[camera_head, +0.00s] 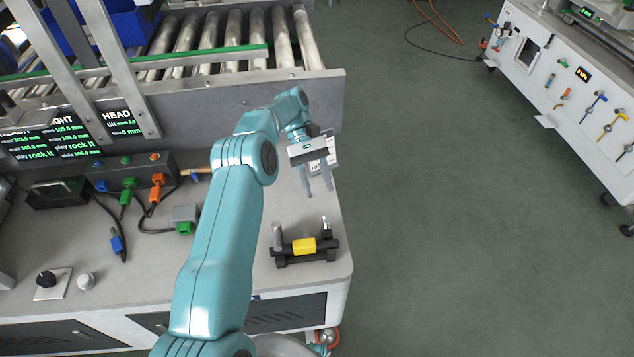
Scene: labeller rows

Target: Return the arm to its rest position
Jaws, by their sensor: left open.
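My left arm, teal, reaches up from the bottom of the head view over the grey machine top. My left gripper (318,190) is at its end, near the right edge of the machine top. Its two grey fingers point down and stand apart, with nothing between them. A black fixture with a yellow middle (304,246) sits on the machine top below the gripper, apart from it. A small pale plate with dark print (328,150) shows just behind the gripper. My right gripper is not in view.
Metal rollers (235,40) lie behind a grey side wall (200,110). A connector box (130,171) with coloured plugs and cables stands left of my arm. Dark screens (45,145) are at the left. Open floor (450,200) lies right, before a white cabinet (580,100).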

